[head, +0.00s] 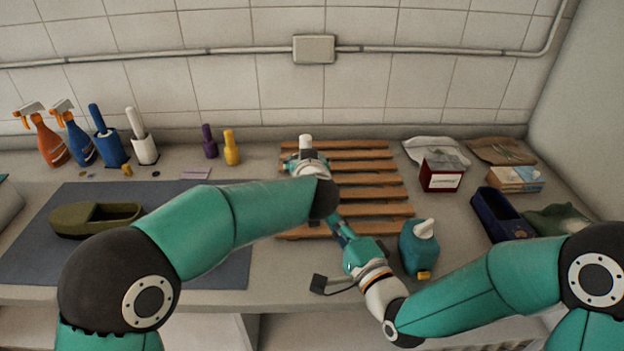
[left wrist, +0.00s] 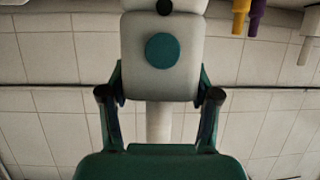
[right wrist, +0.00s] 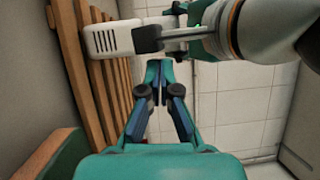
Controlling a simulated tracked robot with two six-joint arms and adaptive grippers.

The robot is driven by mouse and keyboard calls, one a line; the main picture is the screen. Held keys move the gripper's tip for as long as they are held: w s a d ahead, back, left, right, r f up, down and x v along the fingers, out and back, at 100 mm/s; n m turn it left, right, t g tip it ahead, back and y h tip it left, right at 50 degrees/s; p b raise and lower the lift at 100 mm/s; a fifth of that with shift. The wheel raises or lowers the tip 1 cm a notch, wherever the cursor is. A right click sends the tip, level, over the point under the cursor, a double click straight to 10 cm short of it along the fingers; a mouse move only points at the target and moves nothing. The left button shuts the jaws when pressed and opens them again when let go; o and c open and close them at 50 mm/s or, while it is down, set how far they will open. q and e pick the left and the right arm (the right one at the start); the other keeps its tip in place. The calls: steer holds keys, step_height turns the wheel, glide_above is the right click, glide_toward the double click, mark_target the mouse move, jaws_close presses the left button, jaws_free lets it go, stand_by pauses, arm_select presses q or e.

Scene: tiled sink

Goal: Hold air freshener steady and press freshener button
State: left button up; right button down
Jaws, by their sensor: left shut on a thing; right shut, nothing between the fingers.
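The air freshener is a white body (left wrist: 160,55) with a round teal disc on its face in the left wrist view. My left gripper (left wrist: 160,92) is shut on it, one finger at each side. In the right wrist view its white, slotted end (right wrist: 104,40) is beside the wooden slats. In the head view only its white top (head: 305,142) shows above my left gripper (head: 307,160); the rest is hidden by my arm. My right gripper (head: 338,224) is shut and empty, in front of the slatted rack and apart from the freshener. Its closed tips (right wrist: 158,66) also show in the right wrist view.
The wooden slatted rack (head: 372,194) lies under both grippers. A teal pump bottle (head: 419,250) stands close to the right of my right gripper. Spray bottles (head: 50,140) stand at the back left. A dark mat (head: 205,265) carries a green shoe (head: 85,218). Boxes (head: 441,175) stand right.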

steer(key=s+d+m+g+y, duration=0.2)
steer(key=d+m, duration=0.4)
steer(key=m, duration=0.9)
steer(key=s+d+m+g+y, duration=0.3)
steer(key=d+m, duration=0.2)
steer(key=m, duration=1)
steer(key=shift+d+r+m+y, duration=0.2)
steer(key=shift+d+m+y, duration=0.1)
steer(key=shift+d+m, duration=0.1)
steer(key=x, duration=2)
